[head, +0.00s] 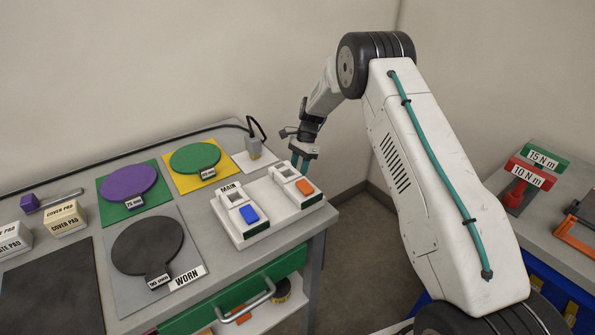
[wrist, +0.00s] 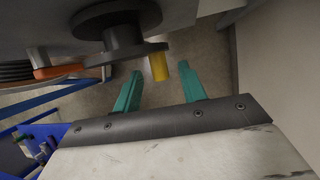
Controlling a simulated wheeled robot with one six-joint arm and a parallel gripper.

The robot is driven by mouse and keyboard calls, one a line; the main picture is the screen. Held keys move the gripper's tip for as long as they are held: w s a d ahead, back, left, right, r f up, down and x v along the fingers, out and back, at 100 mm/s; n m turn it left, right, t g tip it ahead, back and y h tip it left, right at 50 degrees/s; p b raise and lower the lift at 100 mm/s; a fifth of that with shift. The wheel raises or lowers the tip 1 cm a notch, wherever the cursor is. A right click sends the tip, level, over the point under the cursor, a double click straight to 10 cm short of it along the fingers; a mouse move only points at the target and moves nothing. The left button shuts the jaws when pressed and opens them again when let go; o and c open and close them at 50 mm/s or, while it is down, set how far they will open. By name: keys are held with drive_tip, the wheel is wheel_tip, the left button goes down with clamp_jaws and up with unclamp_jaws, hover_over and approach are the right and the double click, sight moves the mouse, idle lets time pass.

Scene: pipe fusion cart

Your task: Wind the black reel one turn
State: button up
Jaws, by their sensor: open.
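In the wrist view, a dark reel (wrist: 122,35) with round flanges shows at the top, beside a grey surface. A yellow peg-like handle (wrist: 159,67) sticks out from its near flange. The teal fingers of my gripper (wrist: 161,82) are apart, and the handle's end appears between or just beyond their tips. I cannot tell whether a finger touches it. In the head view, my gripper (head: 301,162) points down at the cart's far right corner, by the white two-switch box (head: 268,218). I cannot make out the reel in the head view.
The cart top (head: 190,210) holds green, purple and dark discs on mats. A green drawer (head: 240,297) is partly open at its front. Another bench (head: 560,215) with torque-labelled tools stands at right. In the wrist view, an orange-edged black coil (wrist: 35,72) lies left of the reel.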

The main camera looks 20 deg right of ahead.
drive_tip(key=shift+s+a+f, duration=0.1)
drive_tip(key=shift+f, duration=0.15)
clamp_jaws()
drive_tip(key=shift+r, duration=0.1)
